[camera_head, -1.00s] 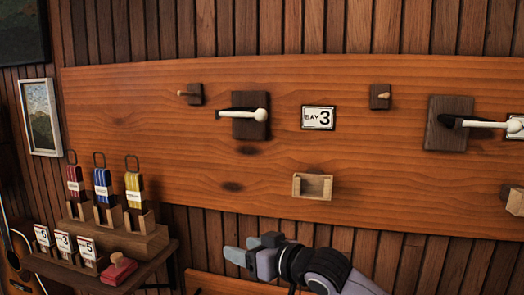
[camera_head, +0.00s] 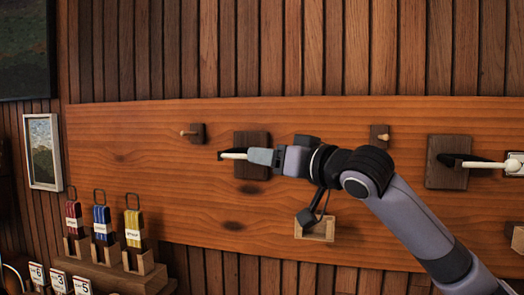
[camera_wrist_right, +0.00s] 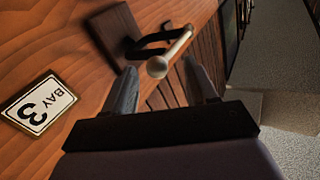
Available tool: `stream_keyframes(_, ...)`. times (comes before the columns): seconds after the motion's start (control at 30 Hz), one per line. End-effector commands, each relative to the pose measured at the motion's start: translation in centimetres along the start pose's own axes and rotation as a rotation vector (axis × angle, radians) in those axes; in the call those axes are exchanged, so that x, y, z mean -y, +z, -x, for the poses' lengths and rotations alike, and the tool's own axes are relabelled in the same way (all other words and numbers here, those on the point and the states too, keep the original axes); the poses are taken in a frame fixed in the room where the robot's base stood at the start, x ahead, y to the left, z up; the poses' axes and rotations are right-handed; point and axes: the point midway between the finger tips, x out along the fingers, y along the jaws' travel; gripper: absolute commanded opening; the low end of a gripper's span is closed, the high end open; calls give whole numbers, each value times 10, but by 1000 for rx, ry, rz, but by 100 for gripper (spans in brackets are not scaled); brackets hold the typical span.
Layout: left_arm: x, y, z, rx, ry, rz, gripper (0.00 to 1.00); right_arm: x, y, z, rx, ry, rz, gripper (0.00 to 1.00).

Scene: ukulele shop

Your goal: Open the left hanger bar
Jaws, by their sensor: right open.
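The left hanger has a dark wood backing block (camera_head: 252,173) on the orange board, with a cream bar (camera_head: 233,156) and a black bracket. In the right wrist view the bar (camera_wrist_right: 174,49) shows with its round ball end towards me. My right gripper (camera_head: 250,156) is at this hanger and hides the bar's ball end in the head view. In the wrist view its two fingers (camera_wrist_right: 160,66) are open, one on each side of the ball end, with gaps visible. My left gripper is not in view.
A second hanger (camera_head: 447,175) is at the right. Small pegs (camera_head: 192,133) and a small wooden box (camera_head: 317,230) are on the board. The BAY 3 sign (camera_wrist_right: 40,104) shows in the wrist view. A stand with coloured packs (camera_head: 103,226) is at lower left.

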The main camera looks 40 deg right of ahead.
Motion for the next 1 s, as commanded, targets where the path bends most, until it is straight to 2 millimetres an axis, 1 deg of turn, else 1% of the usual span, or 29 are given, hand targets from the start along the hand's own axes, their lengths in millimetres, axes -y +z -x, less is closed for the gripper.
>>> stream_keyframes(0.03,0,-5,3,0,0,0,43,1,-2,-8,3,-1,-2,57)
stream_keyframes(0.1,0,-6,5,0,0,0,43,1,-2,-16,1,-1,-2,57)
stream_keyframes(0.2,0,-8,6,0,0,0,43,1,-1,-24,1,-1,-1,57)
stream_keyframes(0.3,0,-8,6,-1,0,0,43,0,0,-28,1,0,1,57)
stream_keyframes(0.53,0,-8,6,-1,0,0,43,0,1,-28,0,0,2,57)
stream_keyframes(0.57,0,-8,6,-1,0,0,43,0,1,-28,0,0,2,47)
stream_keyframes(0.6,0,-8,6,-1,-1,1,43,0,1,-28,0,0,2,34)
stream_keyframes(0.67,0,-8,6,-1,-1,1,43,0,1,-28,0,1,2,15)
stream_keyframes(0.7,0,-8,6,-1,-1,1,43,0,1,-28,0,2,2,2)
stream_keyframes(0.73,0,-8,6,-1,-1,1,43,-1,1,-28,0,2,2,0)
stream_keyframes(1.0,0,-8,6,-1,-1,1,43,-3,0,-28,-1,8,3,0)
